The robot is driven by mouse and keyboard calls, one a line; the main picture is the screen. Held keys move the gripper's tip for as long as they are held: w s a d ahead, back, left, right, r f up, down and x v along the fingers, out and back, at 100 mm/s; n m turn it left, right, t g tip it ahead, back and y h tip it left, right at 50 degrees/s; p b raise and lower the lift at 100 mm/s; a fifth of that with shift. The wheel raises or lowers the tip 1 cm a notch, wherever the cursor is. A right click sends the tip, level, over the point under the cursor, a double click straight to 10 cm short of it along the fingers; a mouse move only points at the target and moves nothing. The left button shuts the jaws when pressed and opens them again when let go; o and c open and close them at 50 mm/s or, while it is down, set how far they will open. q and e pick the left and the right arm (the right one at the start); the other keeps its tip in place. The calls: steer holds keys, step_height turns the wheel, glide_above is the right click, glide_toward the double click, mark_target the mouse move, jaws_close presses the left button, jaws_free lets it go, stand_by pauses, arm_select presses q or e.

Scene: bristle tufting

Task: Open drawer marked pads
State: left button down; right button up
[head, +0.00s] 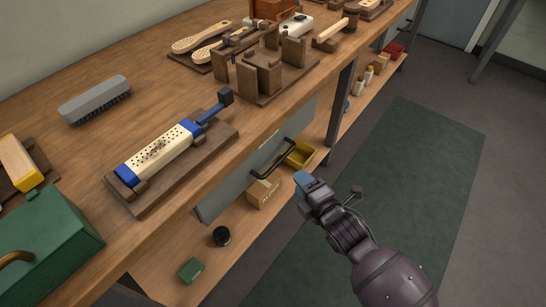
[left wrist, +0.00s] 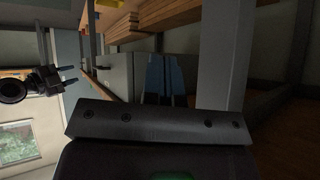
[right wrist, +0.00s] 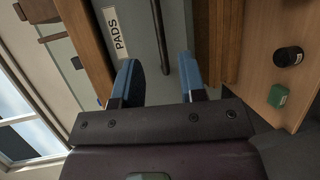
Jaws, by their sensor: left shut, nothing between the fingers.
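The drawer's grey front (head: 232,192) is below the front edge of the workbench, with a dark bar handle (head: 272,162). In the right wrist view a white label reading PADS (right wrist: 116,34) is on the grey front, beside the handle (right wrist: 160,38). The drawer appears shut. My right gripper (head: 303,182) is open in front of the drawer. In the right wrist view its blue fingers (right wrist: 160,78) are spread, with the bar showing in the gap ahead; it looks apart from them. My left gripper (left wrist: 164,78) is shut and empty in the left wrist view, and out of the head view.
The workbench (head: 75,160) carries a brush block in a fixture (head: 160,150), a grey brush (head: 94,100) and a green box (head: 45,235). The lower shelf (head: 165,260) holds a yellow bin (head: 300,154) and a cardboard box (head: 263,193). Floor by the green mat (head: 400,190) is clear.

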mark_target(281, 158)
steer(key=b+x, duration=0.3)
steer(key=x, duration=0.7)
steer(key=shift+w+a+f, duration=0.1)
steer(key=shift+w, duration=0.1)
steer(key=shift+w+a, duration=0.1)
steer(key=shift+w, duration=0.1)
arm_select(q)
steer(key=shift+w+d+f+m, duration=0.3)
steer(key=shift+w+d+m, duration=0.1)
steer(key=shift+m, duration=0.1)
arm_select(e)
jaws_close()
